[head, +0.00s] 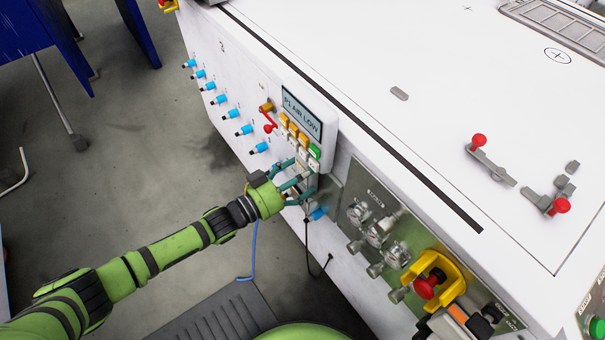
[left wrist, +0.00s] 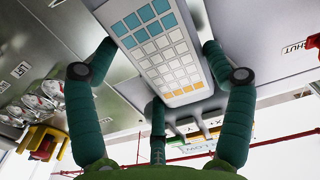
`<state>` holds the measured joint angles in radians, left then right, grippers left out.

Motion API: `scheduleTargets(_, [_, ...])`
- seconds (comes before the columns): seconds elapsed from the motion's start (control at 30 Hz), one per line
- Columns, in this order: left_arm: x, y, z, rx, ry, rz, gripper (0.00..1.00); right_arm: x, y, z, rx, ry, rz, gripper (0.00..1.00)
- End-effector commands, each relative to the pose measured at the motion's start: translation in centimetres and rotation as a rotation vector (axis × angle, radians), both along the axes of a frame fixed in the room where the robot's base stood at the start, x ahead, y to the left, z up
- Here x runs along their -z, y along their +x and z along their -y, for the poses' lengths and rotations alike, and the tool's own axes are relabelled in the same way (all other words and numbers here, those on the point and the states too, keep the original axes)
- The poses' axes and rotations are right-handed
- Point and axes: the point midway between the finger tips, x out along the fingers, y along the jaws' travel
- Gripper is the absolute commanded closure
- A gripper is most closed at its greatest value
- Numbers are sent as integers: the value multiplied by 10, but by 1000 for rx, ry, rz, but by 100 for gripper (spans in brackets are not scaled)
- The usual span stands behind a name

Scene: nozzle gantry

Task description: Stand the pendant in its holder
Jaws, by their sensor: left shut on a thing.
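The pendant (left wrist: 157,48) is a pale grey handset with rows of blue, white and orange keys. In the left wrist view it lies between the green fingers of my left gripper (left wrist: 158,75), which is shut on it. In the head view my left gripper (head: 296,187) is at the white machine's side, just below the display, and its fingers hide most of the pendant. A grey metal plate (head: 329,192) is close beside the gripper. I cannot make out the holder clearly, nor whether the pendant touches it. My right gripper is not in view.
The display (head: 302,113) and its coloured buttons are right above the gripper. Round fittings (head: 376,232) and a yellow-guarded red button (head: 427,286) are to the right. A dark cable (head: 307,245) hangs below.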

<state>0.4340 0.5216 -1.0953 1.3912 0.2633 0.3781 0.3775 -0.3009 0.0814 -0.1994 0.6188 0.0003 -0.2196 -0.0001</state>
Motion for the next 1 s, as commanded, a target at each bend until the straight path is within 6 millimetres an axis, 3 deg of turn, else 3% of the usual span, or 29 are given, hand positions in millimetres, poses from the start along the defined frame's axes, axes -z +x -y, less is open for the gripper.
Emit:
scheduleTargets(0.5, [19,0,1,1,-5,4,77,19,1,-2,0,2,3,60])
scheduleTargets(1.0, [22,1,1,1,-5,5,77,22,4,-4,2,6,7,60])
